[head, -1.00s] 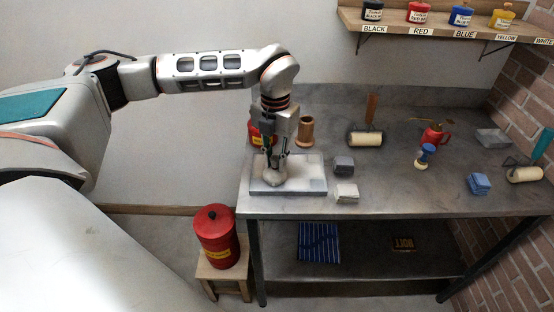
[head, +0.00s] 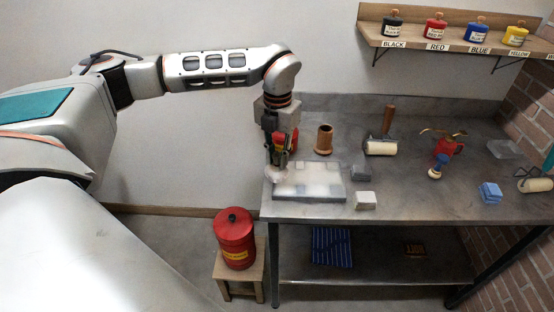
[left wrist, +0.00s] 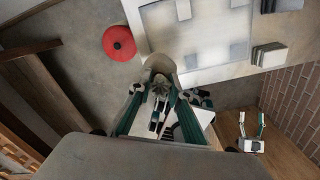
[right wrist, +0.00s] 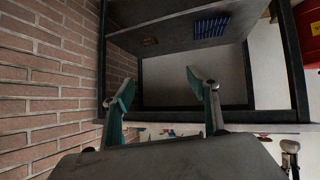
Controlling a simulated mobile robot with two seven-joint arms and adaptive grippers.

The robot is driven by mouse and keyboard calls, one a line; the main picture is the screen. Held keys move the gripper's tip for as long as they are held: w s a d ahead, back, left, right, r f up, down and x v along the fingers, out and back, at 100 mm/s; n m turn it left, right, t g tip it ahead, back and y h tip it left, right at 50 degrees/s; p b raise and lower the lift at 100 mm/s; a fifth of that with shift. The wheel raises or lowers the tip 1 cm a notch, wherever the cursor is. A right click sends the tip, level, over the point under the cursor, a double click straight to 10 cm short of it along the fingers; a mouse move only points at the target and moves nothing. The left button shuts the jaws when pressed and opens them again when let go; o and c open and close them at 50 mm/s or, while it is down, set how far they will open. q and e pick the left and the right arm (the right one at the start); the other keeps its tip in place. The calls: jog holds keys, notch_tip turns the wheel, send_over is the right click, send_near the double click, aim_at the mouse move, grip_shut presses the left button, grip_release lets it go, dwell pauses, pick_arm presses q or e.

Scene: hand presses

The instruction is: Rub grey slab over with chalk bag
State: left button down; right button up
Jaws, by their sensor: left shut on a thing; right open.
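The grey slab (head: 322,190) lies flat at the left end of the bench. Much of its top is whitened, with several greyer patches; it also shows in the left wrist view (left wrist: 212,45). My left gripper (head: 274,160) is shut on the pale chalk bag (head: 275,174), at the slab's left edge. In the left wrist view the bag (left wrist: 160,66) sits between the fingertips and overlaps the slab's edge; I cannot tell if it touches the slab. My right gripper (right wrist: 161,85) is open and empty, facing the bench's underside.
Grey blocks (head: 365,200) stand close to the slab's right. A red tin (head: 235,240) sits on a stool left of the bench.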

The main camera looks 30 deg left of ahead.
pick_arm(q)
jog(key=shift+r, duration=0.55)
jog(key=shift+a+r+p, duration=0.15)
jog(key=shift+r+p, duration=0.15)
jog(key=shift+r, duration=1.35)
pick_arm(e)
jog(key=shift+s+f, duration=0.35)
jog(key=shift+s, duration=0.55)
jog(key=shift+d, duration=0.1)
